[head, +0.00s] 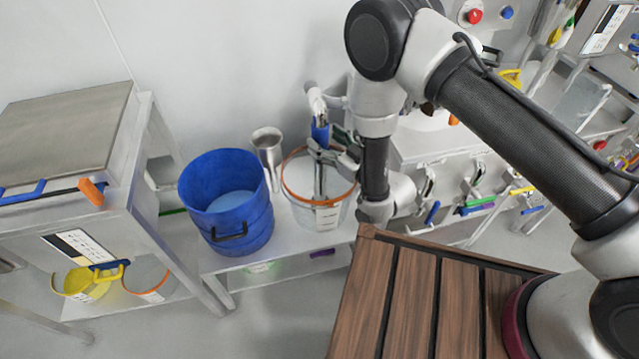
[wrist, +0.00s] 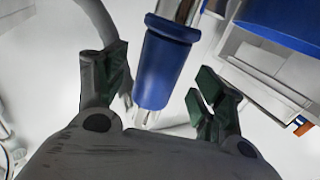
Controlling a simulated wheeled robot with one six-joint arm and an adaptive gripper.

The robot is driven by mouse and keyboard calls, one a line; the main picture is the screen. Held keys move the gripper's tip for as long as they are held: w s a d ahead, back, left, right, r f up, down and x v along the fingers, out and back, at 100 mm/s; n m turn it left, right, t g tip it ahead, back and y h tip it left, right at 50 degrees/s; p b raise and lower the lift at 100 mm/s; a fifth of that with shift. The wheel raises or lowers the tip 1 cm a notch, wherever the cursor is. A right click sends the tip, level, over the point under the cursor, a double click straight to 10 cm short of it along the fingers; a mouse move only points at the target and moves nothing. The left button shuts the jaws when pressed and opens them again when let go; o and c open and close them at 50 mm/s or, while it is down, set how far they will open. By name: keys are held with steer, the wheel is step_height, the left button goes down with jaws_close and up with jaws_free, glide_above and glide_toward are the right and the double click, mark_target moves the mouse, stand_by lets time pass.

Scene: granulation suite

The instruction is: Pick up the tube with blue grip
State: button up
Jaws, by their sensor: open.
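The tube's blue grip (head: 320,131) shows in the head view beside my gripper (head: 330,146), above the clear bucket with the orange rim (head: 302,212). In the wrist view the blue grip (wrist: 163,70) is large and lies between the two open fingers of my gripper (wrist: 158,88). Gaps show on both sides of it, and I see no finger closed on it. A shiny tube part runs on above the blue grip, and a narrow clear end shows below it. In the head view my fingers partly hide the tube.
A steel-topped cabinet (head: 65,122) is at the left. A wooden slatted surface (head: 370,300) is in front.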

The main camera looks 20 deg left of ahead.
steer(key=x, duration=0.3)
steer(key=shift+w+a, duration=0.1)
steer(key=shift+w, duration=0.1)
jaws_close()
